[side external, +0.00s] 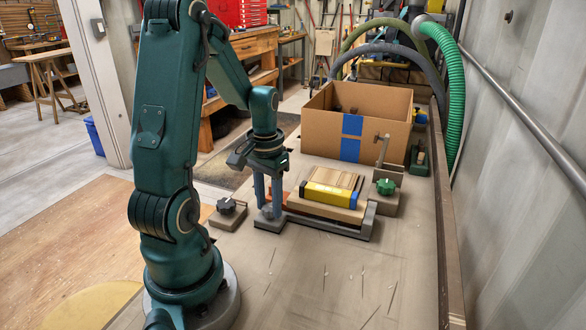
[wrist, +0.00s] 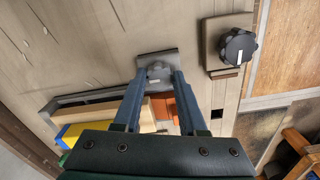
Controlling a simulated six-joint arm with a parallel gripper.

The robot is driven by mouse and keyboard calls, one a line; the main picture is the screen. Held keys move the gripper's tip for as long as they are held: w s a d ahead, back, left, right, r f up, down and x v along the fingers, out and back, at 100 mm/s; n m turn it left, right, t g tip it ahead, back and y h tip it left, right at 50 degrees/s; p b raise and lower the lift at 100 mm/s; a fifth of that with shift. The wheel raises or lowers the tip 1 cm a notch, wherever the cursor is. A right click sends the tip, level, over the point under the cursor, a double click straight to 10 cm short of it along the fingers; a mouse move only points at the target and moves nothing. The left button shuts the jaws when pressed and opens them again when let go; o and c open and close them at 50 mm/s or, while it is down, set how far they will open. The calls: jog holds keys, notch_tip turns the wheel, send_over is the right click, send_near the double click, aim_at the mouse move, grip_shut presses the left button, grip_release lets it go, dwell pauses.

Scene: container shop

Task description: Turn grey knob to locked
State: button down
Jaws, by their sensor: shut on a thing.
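The grey knob (wrist: 157,71) sits on a small grey base (wrist: 150,59) at the end of a grey clamping fixture (side external: 340,229). My gripper (wrist: 155,76) points down at the knob, with its blue fingers on either side of it. It is shut on the knob. In the side view, my gripper (side external: 268,208) stands low over the base, and its fingers mostly hide the knob. The knob's pointer and any locked marking cannot be made out.
A black knob (wrist: 238,46) on its own block is close beside my gripper. The fixture holds a wooden board (side external: 330,177) with a yellow-and-blue block (side external: 328,194). A green knob (side external: 385,187) and a cardboard box (side external: 384,120) stand behind. The front bench is clear.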

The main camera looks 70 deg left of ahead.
aim_at(270, 207)
jog(key=shift+c, duration=2.3)
grip_release()
jog(key=shift+r, duration=0.15)
jog(key=shift+r, duration=2.45)
jog(key=s+d+r+m+t, duration=0.1)
jog(key=d+r+m+t, duration=0.1)
jog(key=d, duration=0.7)
jog(key=s+d+r+m+t, duration=0.1)
jog(key=d+r+m+t, duration=0.2)
jog(key=d, duration=0.6)
jog(key=shift+r+m+t, duration=0.3)
jog(key=shift+r+m, duration=0.1)
jog(key=shift+r, duration=0.6)
